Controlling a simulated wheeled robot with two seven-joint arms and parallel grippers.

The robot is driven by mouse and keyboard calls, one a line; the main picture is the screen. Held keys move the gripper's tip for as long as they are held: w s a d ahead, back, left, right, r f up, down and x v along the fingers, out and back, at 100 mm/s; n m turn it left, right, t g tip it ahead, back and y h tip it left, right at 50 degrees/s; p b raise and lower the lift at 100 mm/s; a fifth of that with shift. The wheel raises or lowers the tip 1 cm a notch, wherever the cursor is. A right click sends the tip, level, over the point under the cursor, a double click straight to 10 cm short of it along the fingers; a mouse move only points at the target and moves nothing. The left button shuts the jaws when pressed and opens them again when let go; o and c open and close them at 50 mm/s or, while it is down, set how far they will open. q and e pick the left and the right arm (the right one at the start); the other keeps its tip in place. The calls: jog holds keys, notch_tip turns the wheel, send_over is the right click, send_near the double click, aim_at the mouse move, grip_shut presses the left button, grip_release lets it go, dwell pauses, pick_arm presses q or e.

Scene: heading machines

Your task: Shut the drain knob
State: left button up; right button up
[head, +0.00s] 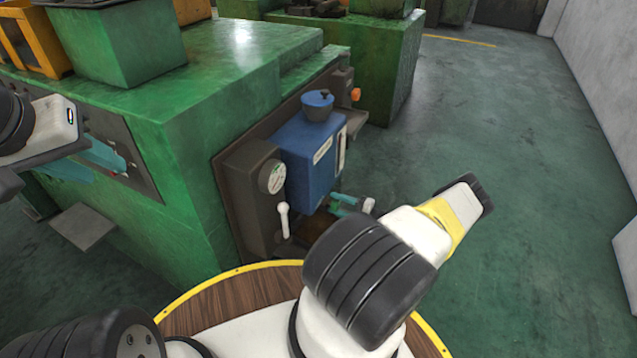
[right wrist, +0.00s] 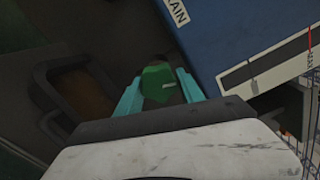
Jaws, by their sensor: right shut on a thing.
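The drain knob (right wrist: 160,82) is a green faceted knob with a pale mark on its face, seen in the right wrist view just below the blue box's "...RAIN" lettering. My right gripper (right wrist: 158,84) has its teal fingers on either side of the knob and is shut on it. In the head view my right gripper (head: 343,204) is at the lower front of the blue box (head: 310,160); the knob cannot be made out there. My left gripper (head: 108,170) is at the left, its teal fingers apart and empty, in front of the green machine's side.
The large green machine (head: 205,75) carries the blue box, a round gauge (head: 272,176) and a white-handled lever (head: 283,220) close left of my right gripper. A dark frame (right wrist: 75,95) lies left of the knob. Open floor (head: 490,130) is at the right.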

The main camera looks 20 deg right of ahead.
jog(key=shift+n, duration=1.9)
jog(key=o, duration=1.4)
jog(key=shift+c, duration=0.2)
jog(key=shift+s, duration=0.1)
jog(key=v, duration=0.7)
jog(key=shift+s+d, duration=0.25)
jog(key=shift+s, duration=0.05)
